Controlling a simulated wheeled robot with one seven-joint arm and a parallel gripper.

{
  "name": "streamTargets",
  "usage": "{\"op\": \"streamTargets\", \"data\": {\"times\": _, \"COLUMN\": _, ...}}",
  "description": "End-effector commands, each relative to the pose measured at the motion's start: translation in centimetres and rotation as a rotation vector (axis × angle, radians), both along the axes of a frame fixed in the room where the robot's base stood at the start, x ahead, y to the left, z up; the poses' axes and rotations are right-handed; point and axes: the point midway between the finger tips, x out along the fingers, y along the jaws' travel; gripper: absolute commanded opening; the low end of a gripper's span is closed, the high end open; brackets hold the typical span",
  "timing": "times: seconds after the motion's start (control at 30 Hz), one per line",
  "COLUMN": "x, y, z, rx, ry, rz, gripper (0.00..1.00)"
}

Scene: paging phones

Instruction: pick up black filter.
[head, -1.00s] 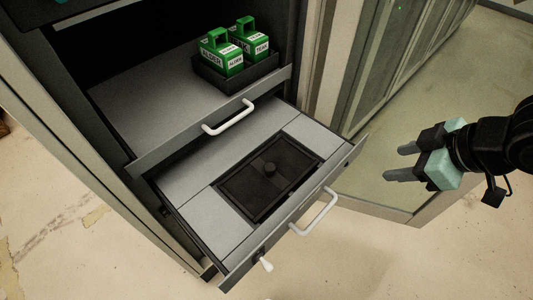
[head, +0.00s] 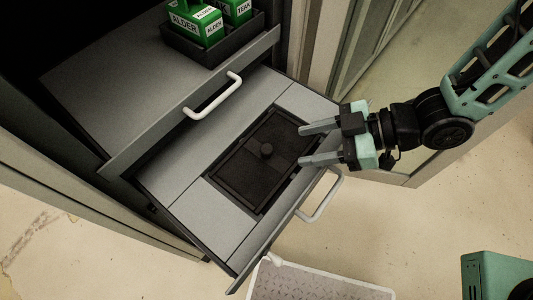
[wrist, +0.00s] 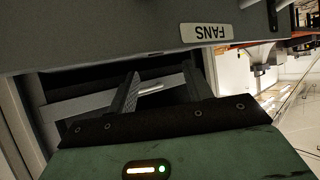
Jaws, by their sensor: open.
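In the wrist view my gripper's fingers (wrist: 165,92) show, but I cannot make out the filter there.
The upper drawer (head: 110,95) is also out, with a white handle (head: 212,97) and a dark tray (head: 205,47) of green boxes. The lower drawer's white handle (head: 322,198) is below my gripper. A panel labelled FANS (wrist: 208,31) shows in the wrist view.

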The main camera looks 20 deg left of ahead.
Motion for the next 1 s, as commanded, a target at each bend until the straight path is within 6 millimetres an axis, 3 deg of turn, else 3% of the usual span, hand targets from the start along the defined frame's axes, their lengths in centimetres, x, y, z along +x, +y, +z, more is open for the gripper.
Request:
{"op": "streamTargets", "data": {"times": 0.63, "x": -0.6, "y": 6.8, "z": -3.1, "rx": 0.000, "ry": 0.000, "rz": 0.002, "gripper": 0.50}}
{"op": "streamTargets", "data": {"times": 0.97, "x": -0.7, "y": 7.3, "z": -3.4, "rx": -0.001, "ry": -0.001, "rz": -0.001, "gripper": 0.50}}
{"op": "streamTargets", "data": {"times": 1.0, "x": -0.7, "y": 7.3, "z": -3.4, "rx": -0.001, "ry": -0.001, "rz": -0.001, "gripper": 0.39}}
